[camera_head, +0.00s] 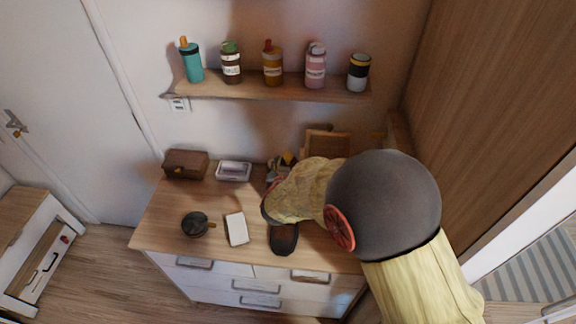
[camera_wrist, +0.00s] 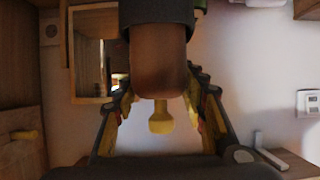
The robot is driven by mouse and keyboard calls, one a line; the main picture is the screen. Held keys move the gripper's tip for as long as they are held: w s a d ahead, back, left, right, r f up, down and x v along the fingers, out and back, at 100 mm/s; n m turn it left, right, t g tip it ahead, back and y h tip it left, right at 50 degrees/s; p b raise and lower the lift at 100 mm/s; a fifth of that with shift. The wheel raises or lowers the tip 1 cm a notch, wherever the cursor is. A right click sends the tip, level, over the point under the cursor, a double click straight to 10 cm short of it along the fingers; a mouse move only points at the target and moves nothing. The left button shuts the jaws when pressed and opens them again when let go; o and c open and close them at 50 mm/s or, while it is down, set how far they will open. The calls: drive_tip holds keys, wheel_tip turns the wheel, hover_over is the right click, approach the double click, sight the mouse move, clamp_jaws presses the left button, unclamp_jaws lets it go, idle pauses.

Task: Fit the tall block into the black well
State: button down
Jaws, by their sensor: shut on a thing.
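My gripper (camera_wrist: 160,90) shows in the wrist view with its black and yellow fingers on either side of a brown, round-edged block (camera_wrist: 158,68), and is shut on it. A wider dark collar (camera_wrist: 156,12) covers the block's end at the top of that picture. I cannot tell whether this is the black well or part of the block. In the head view my gripper (camera_head: 281,166) is over the back middle of the dresser, partly hidden by my arm; the block cannot be made out there.
The dresser top (camera_head: 165,218) holds a brown box (camera_head: 186,164), a pale tray (camera_head: 233,171), a black pot (camera_head: 194,223), a white slab (camera_head: 237,229) and a dark object (camera_head: 284,238). A wooden frame (camera_head: 328,143) stands at the back. A shelf (camera_head: 290,87) with several bottles hangs above.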

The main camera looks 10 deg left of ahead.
drive_tip(key=shift+f, duration=0.45)
drive_tip(key=c, duration=1.2)
unclamp_jaws()
drive_tip(key=shift+o, duration=0.7)
drive_tip(key=r+p+v, duration=0.1)
drive_tip(key=v, duration=1.1)
drive_tip(key=shift+p, duration=0.35)
drive_tip(key=shift+d+r, duration=0.1)
drive_tip(key=shift+r, duration=0.05)
